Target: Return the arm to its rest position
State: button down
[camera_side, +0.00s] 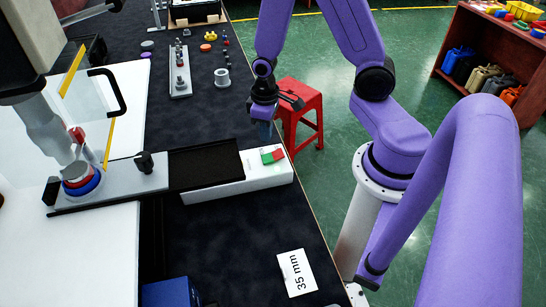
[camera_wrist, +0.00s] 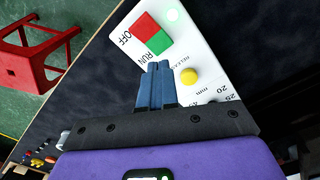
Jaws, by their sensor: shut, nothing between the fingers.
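My gripper (camera_side: 262,125) is at the right side of the dark table, just behind the white control box (camera_side: 225,191) in the side view. Its blue fingers also show in the wrist view (camera_wrist: 157,68), pressed together with nothing between them. In the wrist view the fingertips point at the box's white panel (camera_wrist: 205,50), below the red-and-green OFF/RUN switch (camera_wrist: 152,33) and left of a yellow button (camera_wrist: 189,77). I cannot tell the exact gap between fingertips and panel. The switch also shows in the side view (camera_side: 272,156).
A red stool (camera_side: 302,108) stands on the green floor beside the table. A black belt (camera_side: 205,167) joins the box's left end. A "35 mm" card (camera_side: 297,272) and a blue box (camera_side: 170,293) lie in front. A peg strip (camera_side: 180,72) stands behind.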

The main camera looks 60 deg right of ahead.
jog(key=s+a+r+n, duration=0.4)
jog(key=s+r, duration=0.4)
jog(key=s+a+r+n, duration=0.4)
jog(key=s+r+n, duration=0.1)
jog(key=s+r, duration=0.3)
jog(key=shift+s+a+n, duration=0.25)
jog(key=shift+s+n, duration=0.05)
